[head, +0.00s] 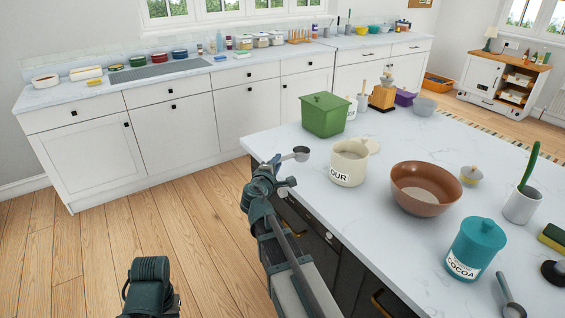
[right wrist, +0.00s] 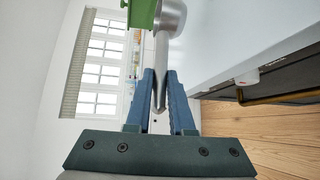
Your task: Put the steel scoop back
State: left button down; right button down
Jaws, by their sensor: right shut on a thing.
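The steel scoop (head: 301,153) is held out over the near left edge of the island counter, left of the flour canister. My right gripper (head: 273,165) is shut on its handle. In the right wrist view the handle (right wrist: 162,55) runs between the two blue fingers (right wrist: 160,88), with the round bowl (right wrist: 171,18) beyond the tips. The cream flour canister (head: 347,168) stands open-topped on the island, a pale round lid (head: 372,146) by its back right side. My left gripper is not in view; only part of my left arm shows at the bottom.
A green lidded box (head: 324,115) stands behind the flour canister. A brown bowl (head: 425,188) is to its right, then a teal cocoa canister (head: 475,250) and a white crock (head: 521,206). Another grey scoop or spoon (head: 509,296) lies at the lower right. Counter in front of the bowl is clear.

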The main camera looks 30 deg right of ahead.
jog(key=x, duration=0.6)
jog(key=shift+w+a+r, duration=0.15)
jog(key=shift+w+r, duration=0.05)
jog(key=shift+w, duration=0.25)
jog(key=shift+w, duration=0.3)
jog(key=f+b, duration=0.3)
jog(key=b, duration=0.1)
jog(key=shift+w+d+f, duration=0.2)
jog(key=shift+d+f, duration=0.15)
jog(key=shift+f, duration=0.15)
jog(key=c, duration=1.1)
grip_release()
